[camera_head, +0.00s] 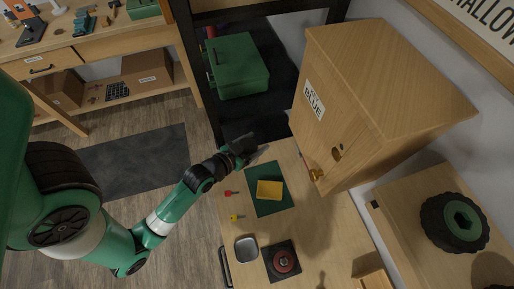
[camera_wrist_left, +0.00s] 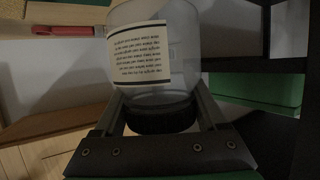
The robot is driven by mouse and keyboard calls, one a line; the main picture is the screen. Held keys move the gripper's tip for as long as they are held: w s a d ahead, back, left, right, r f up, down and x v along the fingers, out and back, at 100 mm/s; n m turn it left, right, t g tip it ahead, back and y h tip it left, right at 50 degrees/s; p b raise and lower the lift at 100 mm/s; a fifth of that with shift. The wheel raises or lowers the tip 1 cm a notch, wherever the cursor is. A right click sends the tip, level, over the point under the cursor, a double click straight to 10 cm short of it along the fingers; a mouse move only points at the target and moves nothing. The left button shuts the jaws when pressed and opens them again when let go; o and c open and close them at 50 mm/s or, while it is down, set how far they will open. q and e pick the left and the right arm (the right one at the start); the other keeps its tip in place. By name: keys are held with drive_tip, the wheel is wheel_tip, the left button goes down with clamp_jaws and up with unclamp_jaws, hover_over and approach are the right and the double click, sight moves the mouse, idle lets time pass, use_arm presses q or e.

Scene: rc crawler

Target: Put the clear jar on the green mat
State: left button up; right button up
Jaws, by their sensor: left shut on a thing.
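The clear jar (camera_wrist_left: 185,45) has a cream printed label and a black part at its lower end in the left wrist view. My left gripper (camera_wrist_left: 163,112) is shut on it, with one finger on each side. In the head view my left gripper (camera_head: 243,146) is at the far edge of the workbench, just beyond the green mat; I cannot make out the jar clearly there. The green mat (camera_head: 277,208) lies flat on the workbench with a yellow block (camera_head: 269,190) on its middle. My right gripper is not in view.
A wooden cabinet (camera_head: 385,85) labelled BLUE stands right of the mat. Red (camera_head: 231,193) and yellow (camera_head: 236,217) small items lie left of it. A grey tray (camera_head: 246,250) and a dark square pad (camera_head: 272,262) holding a red round thing lie nearer. A green case (camera_head: 237,66) sits beyond.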

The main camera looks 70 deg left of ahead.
use_arm(q)
drive_tip(key=shift+w+a+f+b, duration=0.15)
drive_tip(key=shift+w+f, duration=0.1)
drive_tip(key=shift+f, duration=0.8)
drive_tip(key=shift+w+f+b, duration=0.15)
drive_tip(key=shift+w+f, duration=0.1)
drive_tip(key=shift+f, duration=0.8)
drive_tip(key=shift+f, duration=0.15)
drive_tip(key=shift+f+b, duration=0.25)
drive_tip(key=shift+b, duration=0.05)
drive_tip(key=o, duration=1.5)
drive_tip(key=shift+r, duration=0.25)
drive_tip(key=shift+s+r+p, duration=0.25)
drive_tip(key=shift+p, duration=0.1)
drive_tip(key=v, duration=1.1)
drive_tip(key=shift+s+d, duration=0.2)
drive_tip(key=shift+d, duration=0.05)
